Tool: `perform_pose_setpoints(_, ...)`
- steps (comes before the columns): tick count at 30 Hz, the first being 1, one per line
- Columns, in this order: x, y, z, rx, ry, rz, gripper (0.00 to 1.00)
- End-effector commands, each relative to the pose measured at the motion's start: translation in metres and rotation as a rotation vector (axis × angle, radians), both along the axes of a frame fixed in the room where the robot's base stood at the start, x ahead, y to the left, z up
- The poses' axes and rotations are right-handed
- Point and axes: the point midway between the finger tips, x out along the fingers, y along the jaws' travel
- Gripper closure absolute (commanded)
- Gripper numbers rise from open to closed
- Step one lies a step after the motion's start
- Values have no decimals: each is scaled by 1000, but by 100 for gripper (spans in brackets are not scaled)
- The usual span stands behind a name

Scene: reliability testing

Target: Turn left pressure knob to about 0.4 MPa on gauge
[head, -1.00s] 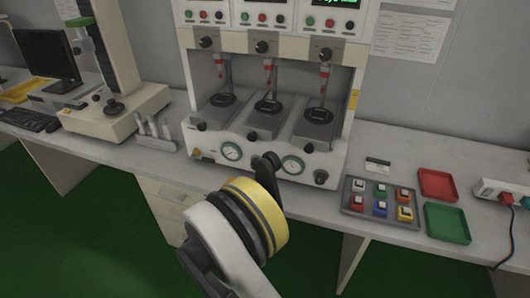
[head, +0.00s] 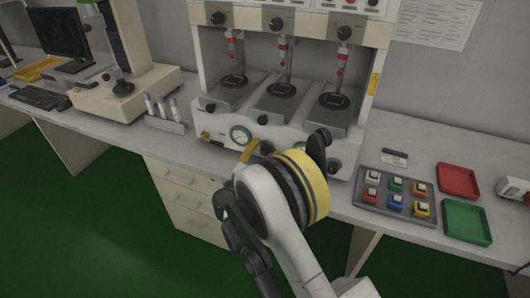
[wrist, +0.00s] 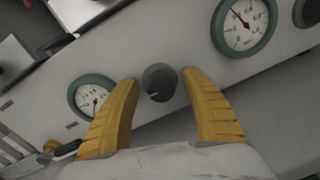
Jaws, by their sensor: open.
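The left pressure knob (wrist: 159,82), dark and round, is on the pale front panel, between two green-rimmed gauges. My gripper (wrist: 161,77) is open, with one yellow finger on each side of this knob. Whether the fingers touch it is unclear. In the head view, a yellow finger (head: 250,150) shows at the panel, and my arm hides much of the rest. The left gauge (wrist: 92,98) is left of the knob; its scale is too small to read surely. It also shows in the head view (head: 240,134).
The right gauge (wrist: 245,25) and right knob (wrist: 308,12) are further along the panel. A brass fitting (head: 205,134) is at its left end. A grey tray of colored buttons (head: 372,205), a red tray (head: 458,180) and a green tray (head: 467,221) lie to the right.

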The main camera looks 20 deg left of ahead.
Motion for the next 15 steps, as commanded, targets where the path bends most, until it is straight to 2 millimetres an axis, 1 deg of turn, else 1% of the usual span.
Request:
perform_pose_setpoints(6, 0, 0, 0, 0, 0, 0, 45)
perform_pose_setpoints(8, 0, 0, 0, 0, 0, 0, 62)
perform_pose_setpoints(9, 0, 0, 0, 0, 0, 0, 74)
perform_pose_setpoints(11, 0, 0, 0, 0, 0, 0, 92)
perform_pose_setpoints(12, 0, 0, 0, 0, 0, 1, 99)
perform_pose_setpoints(15, 0, 0, 0, 0, 0, 1, 99)
